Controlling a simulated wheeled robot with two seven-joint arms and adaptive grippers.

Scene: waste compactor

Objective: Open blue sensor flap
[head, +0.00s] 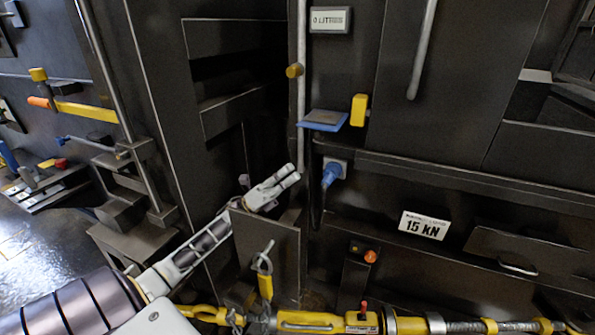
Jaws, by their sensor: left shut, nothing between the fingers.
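The blue sensor flap (325,120) is a small plate on the dark machine front, just under the upper display, right of the thin vertical rod. It looks tilted out from the panel, showing its broad face; its exact angle is hard to tell. My left gripper (291,175), white and grey, reaches in from the lower left. Its fingers are shut and empty. It is below and left of the flap, apart from it in the picture. My right gripper is not in view.
A yellow block (358,110) sits just right of the flap. The vertical rod (301,90) with a brass-coloured knob (294,70) stands to its left. A blue plug (332,174) is below. A dark upright plate (270,250) stands under my left gripper.

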